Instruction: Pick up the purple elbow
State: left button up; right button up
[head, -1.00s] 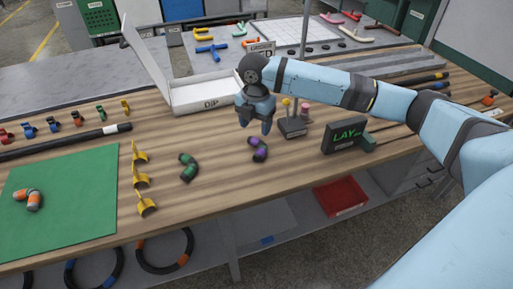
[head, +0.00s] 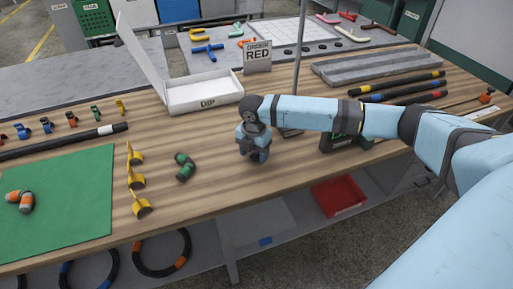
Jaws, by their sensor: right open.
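My right gripper (head: 256,158) is low over the wooden table, fingers pointing down, and it is open. The purple elbow is hidden now; the gripper and its wrist cover the spot where it lay, so I cannot tell whether the fingers are around it or touching it. A black-and-green elbow (head: 184,166) lies on the table to the left of the gripper. An orange-and-grey elbow (head: 21,201) lies on the green mat (head: 75,218). My left gripper is not in view.
Yellow clips (head: 137,181) stand left of the green elbow. My right arm partly hides the dark "LAY" block. A red bin (head: 339,196) sits on the shelf below.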

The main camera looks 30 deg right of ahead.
jog(key=shift+f, duration=0.6)
jog(key=c, duration=1)
jog(key=shift+r, duration=0.2)
